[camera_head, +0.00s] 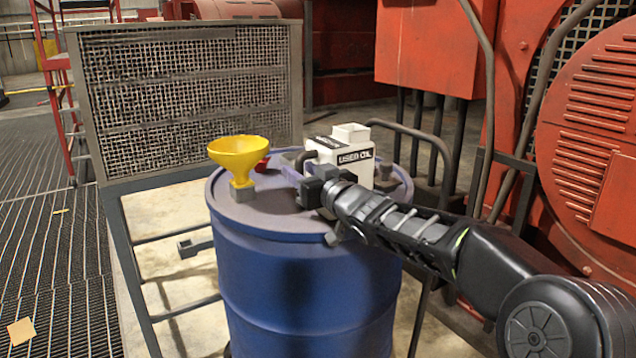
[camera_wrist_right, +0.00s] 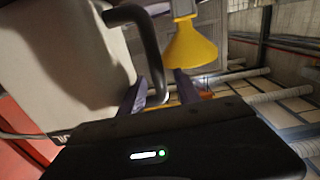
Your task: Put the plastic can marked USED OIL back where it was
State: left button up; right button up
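The white plastic can marked USED OIL (camera_head: 352,157) stands upright on the lid of the blue drum (camera_head: 290,285). Its dark handle (camera_head: 304,158) faces left. My right gripper (camera_head: 293,172) is at the can's near left side, low by the handle. In the right wrist view the can (camera_wrist_right: 68,65) fills the left, and the lower end of its handle shows between my two parted fingers (camera_wrist_right: 158,88). A gap shows beside the handle, so the fingers look open. Contact is hard to tell. My left gripper is not in view.
A yellow funnel (camera_head: 240,155) stands on the lid left of the can, with a small red item (camera_head: 263,164) behind it. A mesh guard (camera_head: 190,95) rises behind the drum. Red machinery (camera_head: 590,140) and pipes crowd the right. Grated floor (camera_head: 50,250) lies left.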

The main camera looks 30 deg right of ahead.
jog(key=s, duration=1.1)
jog(key=shift+s+a, duration=0.15)
jog(key=shift+a, duration=0.05)
